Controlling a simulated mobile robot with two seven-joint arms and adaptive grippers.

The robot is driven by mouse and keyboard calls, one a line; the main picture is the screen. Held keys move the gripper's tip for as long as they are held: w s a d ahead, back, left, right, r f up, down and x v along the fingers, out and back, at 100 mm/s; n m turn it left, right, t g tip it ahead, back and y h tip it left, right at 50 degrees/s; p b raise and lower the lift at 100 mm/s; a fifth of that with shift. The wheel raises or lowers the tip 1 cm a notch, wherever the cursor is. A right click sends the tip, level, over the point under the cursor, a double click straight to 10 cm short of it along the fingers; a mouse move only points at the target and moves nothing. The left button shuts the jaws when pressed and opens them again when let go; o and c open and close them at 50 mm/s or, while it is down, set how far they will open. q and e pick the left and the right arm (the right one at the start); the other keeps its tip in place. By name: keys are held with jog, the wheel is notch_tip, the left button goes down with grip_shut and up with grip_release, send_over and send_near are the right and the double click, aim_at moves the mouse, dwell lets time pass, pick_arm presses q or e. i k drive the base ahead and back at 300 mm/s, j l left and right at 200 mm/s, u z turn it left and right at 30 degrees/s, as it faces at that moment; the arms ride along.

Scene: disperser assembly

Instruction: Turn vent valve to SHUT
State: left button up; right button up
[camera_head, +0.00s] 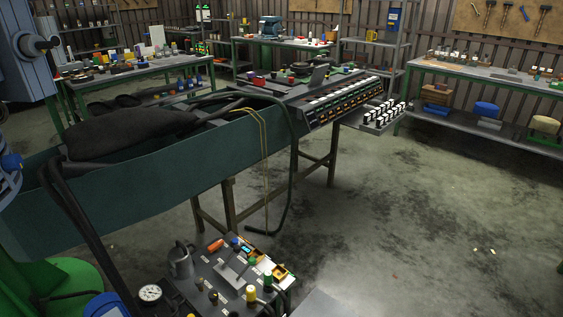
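Neither of my grippers shows in the head view. I cannot pick out a vent valve or a SHUT marking with certainty. At the upper left edge, a blue-grey machine body (22,75) carries a dark round knob or fitting (35,45), too small to read. Below it, a blue rounded part (10,165) is cut off by the left edge. A round white-faced gauge (150,293) stands at the bottom left, beside a low bench (215,285) with small bottles and tools.
A long dark green trough (150,178) with a black bag (130,134) crosses the left half. A dark hose (291,170) hangs from it. A green rounded base (62,285) fills the lower left. Workbenches line the back wall.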

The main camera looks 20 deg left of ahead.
aim_at(215, 246)
jog(key=u, duration=1.3)
jog(key=l+u, duration=0.15)
jog(key=l, duration=0.6)
jog(key=k+l+u, duration=0.15)
jog(key=l, duration=0.55)
jog(key=l+u, duration=0.15)
jog(key=l, duration=0.6)
jog(key=i+l+u, duration=0.2)
jog(key=l, duration=0.4)
jog(key=i+l+u, duration=0.2)
jog(key=l, duration=0.35)
jog(key=l+u, duration=0.2)
jog(key=l, duration=0.45)
jog(key=i+l+u, duration=0.2)
jog(key=l, duration=0.4)
jog(key=k, duration=0.1)
